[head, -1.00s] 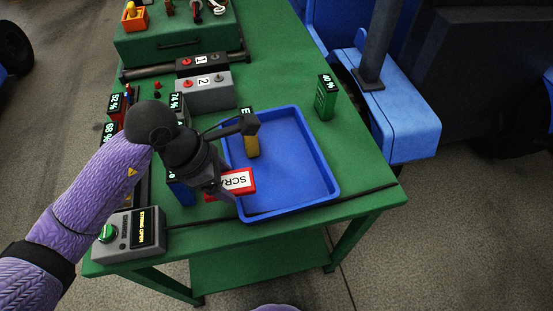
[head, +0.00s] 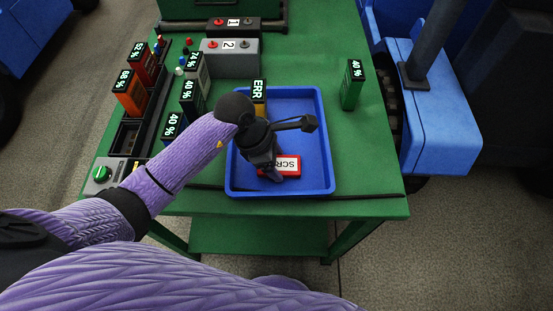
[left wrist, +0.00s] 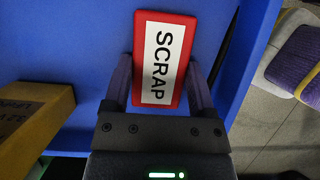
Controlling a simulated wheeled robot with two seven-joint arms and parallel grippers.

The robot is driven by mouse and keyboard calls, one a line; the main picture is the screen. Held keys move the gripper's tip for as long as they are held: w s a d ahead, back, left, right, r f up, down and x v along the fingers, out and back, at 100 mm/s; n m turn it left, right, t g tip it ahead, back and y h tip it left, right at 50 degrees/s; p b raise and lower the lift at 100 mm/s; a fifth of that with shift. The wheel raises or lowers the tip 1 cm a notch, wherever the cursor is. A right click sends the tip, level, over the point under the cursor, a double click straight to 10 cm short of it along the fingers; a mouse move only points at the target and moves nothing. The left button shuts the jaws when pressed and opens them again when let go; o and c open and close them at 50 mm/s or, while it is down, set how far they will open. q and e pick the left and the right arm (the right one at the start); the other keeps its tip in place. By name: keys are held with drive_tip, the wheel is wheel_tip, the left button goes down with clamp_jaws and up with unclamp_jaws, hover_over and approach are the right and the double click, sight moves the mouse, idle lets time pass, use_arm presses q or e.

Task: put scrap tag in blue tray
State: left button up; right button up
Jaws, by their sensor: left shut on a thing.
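The scrap tag (head: 287,165) is a red-framed white plate with black lettering. My left gripper (left wrist: 160,85) is shut on the tag, one finger along each long side. In the head view the left gripper (head: 270,172) points down over the tray. I cannot tell whether the tag touches the tray floor. My right gripper is not in view.
A yellow block (head: 260,110) marked ERR stands at the tray's back left. A green 40 % block (head: 352,85) stands right of the tray. Several percent-marked blocks, including an orange one (head: 131,98), stand to the left. A grey box marked 2 (head: 230,60) is behind.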

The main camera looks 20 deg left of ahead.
use_arm(q)
drive_tip(key=shift+f, duration=0.15)
drive_tip(key=o, duration=1)
drive_tip(key=shift+c, duration=0.2)
drive_tip(key=shift+o, duration=1)
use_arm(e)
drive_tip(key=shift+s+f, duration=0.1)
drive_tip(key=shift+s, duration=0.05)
use_arm(q)
drive_tip(key=p+v, duration=0.3)
drive_tip(key=v, duration=0.9)
drive_tip(key=shift+p, duration=0.3)
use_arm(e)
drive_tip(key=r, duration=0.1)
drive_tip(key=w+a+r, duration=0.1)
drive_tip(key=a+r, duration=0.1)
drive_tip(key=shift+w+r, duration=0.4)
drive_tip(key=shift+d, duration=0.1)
